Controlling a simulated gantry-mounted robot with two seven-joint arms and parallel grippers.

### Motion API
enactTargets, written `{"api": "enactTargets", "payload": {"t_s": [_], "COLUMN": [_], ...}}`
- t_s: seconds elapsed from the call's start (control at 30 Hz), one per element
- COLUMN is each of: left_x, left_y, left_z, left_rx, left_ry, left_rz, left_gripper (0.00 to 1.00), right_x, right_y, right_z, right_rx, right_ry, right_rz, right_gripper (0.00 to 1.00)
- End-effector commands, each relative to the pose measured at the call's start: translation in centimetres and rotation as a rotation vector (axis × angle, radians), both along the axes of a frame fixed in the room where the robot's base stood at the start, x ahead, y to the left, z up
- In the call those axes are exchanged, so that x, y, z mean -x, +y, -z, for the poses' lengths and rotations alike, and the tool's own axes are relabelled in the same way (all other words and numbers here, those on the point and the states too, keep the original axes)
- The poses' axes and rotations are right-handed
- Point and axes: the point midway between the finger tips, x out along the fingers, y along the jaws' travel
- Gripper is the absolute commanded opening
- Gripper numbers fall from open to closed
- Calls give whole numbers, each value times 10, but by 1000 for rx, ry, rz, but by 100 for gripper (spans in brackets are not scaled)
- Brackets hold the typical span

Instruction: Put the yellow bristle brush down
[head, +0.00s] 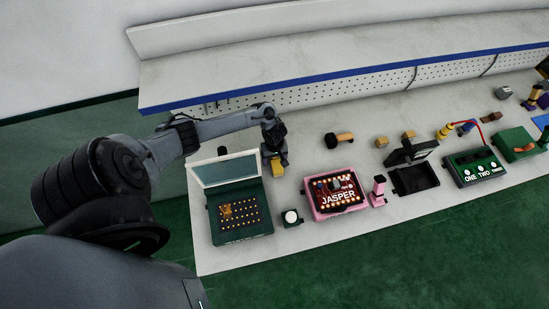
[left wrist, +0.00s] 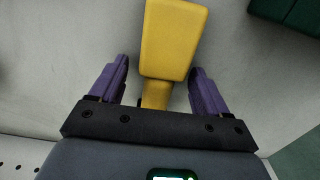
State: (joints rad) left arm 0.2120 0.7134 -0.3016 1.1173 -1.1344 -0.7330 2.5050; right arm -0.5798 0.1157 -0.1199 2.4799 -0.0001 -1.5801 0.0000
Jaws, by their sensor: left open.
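The yellow bristle brush (head: 277,169) is at the left part of the white bench, just right of the green case with the raised lid. In the left wrist view the yellow brush (left wrist: 172,42) has its wide block beyond the fingertips and its narrower neck between the purple fingers. My left gripper (head: 279,157) is above the brush at the bench. Its fingers (left wrist: 158,68) are open, with a gap on each side of the neck. The brush's far end and underside are hidden. I do not see my right gripper.
The green case (head: 241,224) and a small white-topped item (head: 291,217) are near the brush. A pink JASPER box (head: 337,194) is to the right, with a black-and-tan tool (head: 338,139) behind it. A blue-edged shelf (head: 340,75) runs along the back.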

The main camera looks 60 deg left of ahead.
Motion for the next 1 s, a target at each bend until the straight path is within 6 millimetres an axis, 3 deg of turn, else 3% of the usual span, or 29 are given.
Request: {"api": "enactTargets", "payload": {"t_s": [0.33, 1.0], "left_x": [-1, -1], "left_y": [0, 1], "left_z": [-36, -42], "left_rx": [-1, -44], "left_ry": [-1, -2], "left_rz": [-1, 28], "left_gripper": [76, 76], "right_x": [0, 0], "right_y": [0, -2], "right_z": [-14, -22], "right_rx": [0, 8], "right_ry": [0, 0], "right_rz": [0, -6], "right_gripper": [43, 43]}}
